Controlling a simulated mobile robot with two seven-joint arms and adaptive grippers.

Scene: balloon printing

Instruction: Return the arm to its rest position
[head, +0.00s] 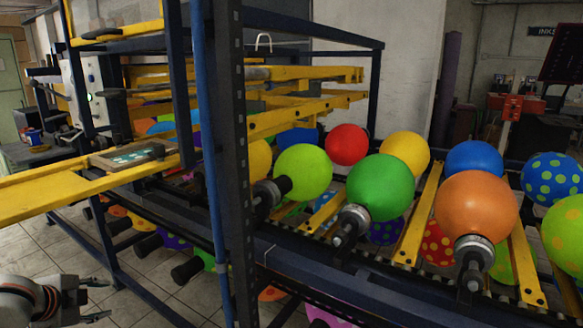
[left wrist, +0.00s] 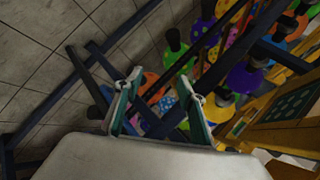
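My left gripper (head: 102,300) is at the lower left of the head view, low over the tiled floor, beside the balloon-printing machine. Its two fingers stand apart with nothing held between them. The left wrist view shows the same gripper (left wrist: 163,92) with its fingertips spread; behind them are frame bars, floor tiles and balloons, and none of these is gripped. My right arm and gripper do not show in either view.
A dark blue frame post (head: 231,160) rises in the middle. A conveyor carries balloons on holders, among them a green one (head: 380,187) and an orange one (head: 476,205). A yellow rail (head: 60,190) juts left above my gripper. Tiled floor (head: 150,275) lies around the machine's legs.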

